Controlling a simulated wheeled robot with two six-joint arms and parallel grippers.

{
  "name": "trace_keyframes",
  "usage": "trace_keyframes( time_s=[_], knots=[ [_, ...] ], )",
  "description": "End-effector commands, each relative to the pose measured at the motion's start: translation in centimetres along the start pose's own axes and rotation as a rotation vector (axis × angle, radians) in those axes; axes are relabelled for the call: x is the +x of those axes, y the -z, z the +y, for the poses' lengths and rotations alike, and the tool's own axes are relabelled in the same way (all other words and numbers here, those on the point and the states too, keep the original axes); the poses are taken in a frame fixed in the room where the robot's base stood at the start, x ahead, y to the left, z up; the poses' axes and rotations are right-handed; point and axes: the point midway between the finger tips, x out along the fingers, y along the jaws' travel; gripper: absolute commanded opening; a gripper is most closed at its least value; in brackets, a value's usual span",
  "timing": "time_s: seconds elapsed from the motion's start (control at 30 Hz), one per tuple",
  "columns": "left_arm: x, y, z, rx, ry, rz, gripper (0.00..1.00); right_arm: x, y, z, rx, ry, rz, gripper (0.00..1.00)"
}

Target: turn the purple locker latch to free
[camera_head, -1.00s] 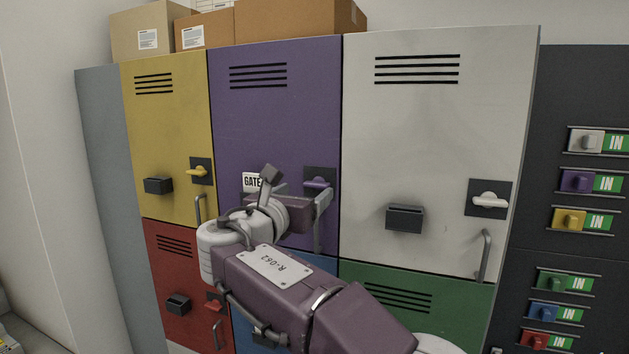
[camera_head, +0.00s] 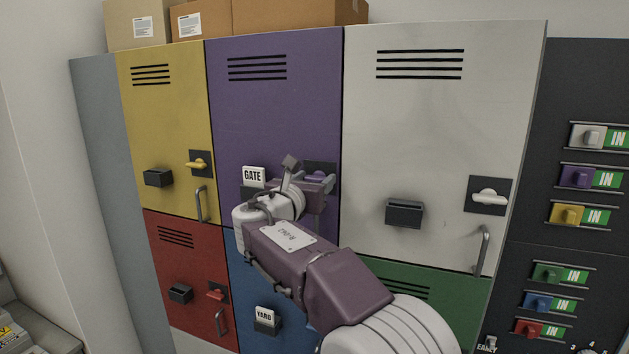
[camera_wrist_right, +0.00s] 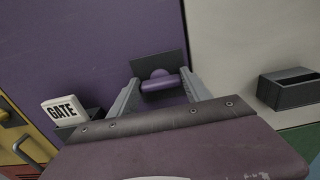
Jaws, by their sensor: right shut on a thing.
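The purple locker door (camera_head: 272,105) is shut, at the top middle of the locker block. Its purple latch (camera_head: 316,176) sits on a dark plate at the door's right edge, mostly hidden by my right gripper (camera_head: 318,186). In the right wrist view the latch lever (camera_wrist_right: 161,84) lies roughly level between the two grey fingers (camera_wrist_right: 160,88), and the gripper is shut on it. My left gripper is not in view.
A GATE card (camera_head: 254,177) stands in a holder left of the latch. A YARD card (camera_head: 265,314) is on the blue locker. A white locker (camera_head: 430,130) adjoins on the right, yellow (camera_head: 165,110) on the left. A dark panel (camera_head: 590,90) of coloured sliders stands far right.

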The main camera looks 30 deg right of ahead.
Motion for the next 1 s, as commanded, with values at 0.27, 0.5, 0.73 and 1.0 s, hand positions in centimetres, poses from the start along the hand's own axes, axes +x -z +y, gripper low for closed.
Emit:
trace_keyframes(
  time_s=[0.27, 0.5, 0.73, 1.0],
  knots=[
    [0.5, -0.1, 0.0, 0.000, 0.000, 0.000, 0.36, 0.0, 0.1, -0.1, 0.038, 0.002, -0.001, 0.16],
    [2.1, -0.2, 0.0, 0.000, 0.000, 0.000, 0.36, 0.0, 0.3, -0.2, 0.187, 0.003, -0.001, 0.16],
    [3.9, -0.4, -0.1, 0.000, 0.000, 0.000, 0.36, 0.0, 0.4, -0.3, 0.401, 0.003, -0.001, 0.16],
    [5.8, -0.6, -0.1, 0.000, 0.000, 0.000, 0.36, 0.0, 0.4, -0.4, 0.659, 0.003, -0.001, 0.16]
  ],
)
